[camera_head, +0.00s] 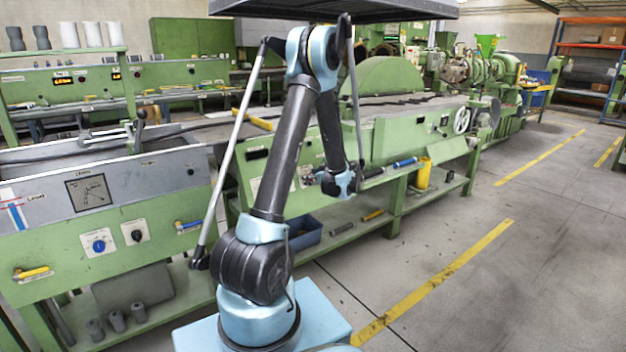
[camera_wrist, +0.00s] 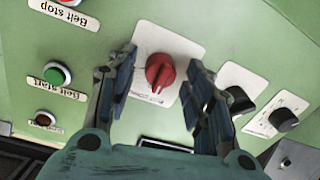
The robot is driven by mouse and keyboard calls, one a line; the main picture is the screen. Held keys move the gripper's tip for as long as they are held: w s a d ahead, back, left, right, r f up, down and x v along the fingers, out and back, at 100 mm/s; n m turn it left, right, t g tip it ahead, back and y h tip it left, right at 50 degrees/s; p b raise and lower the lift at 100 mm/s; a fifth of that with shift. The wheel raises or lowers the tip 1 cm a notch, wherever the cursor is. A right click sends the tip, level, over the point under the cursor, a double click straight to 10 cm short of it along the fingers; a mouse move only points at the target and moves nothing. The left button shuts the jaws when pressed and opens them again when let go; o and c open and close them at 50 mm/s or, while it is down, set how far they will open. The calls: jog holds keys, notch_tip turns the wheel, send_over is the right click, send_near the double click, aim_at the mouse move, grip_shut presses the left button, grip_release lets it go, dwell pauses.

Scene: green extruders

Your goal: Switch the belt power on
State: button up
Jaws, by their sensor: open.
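In the wrist view a red rotary knob (camera_wrist: 160,72) sits on a white plate on a green panel. The small label under it is too blurred to read. My gripper (camera_wrist: 161,60) is open, with one finger left and one right of the red knob. I cannot tell whether either finger touches it. A green button (camera_wrist: 56,73) marked "Belt start" and a red button (camera_wrist: 70,2) marked "Belt stop" lie to the left, their labels upside down. In the head view my gripper (camera_head: 338,184) is at the green machine's front; the red knob is not visible there.
Two black knobs (camera_wrist: 240,98) (camera_wrist: 284,119) on white plates are right of the red knob. A dark button (camera_wrist: 45,118) is at lower left. In the head view a long green machine (camera_head: 420,135) runs behind my arm. The floor (camera_head: 520,260) to the right is clear.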

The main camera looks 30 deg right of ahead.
jog(key=shift+c, duration=0.4)
jog(key=c, duration=1)
jog(key=shift+o, duration=0.4)
jog(key=shift+w+d, duration=0.1)
jog(key=shift+d, duration=0.15)
jog(key=shift+c, duration=0.2)
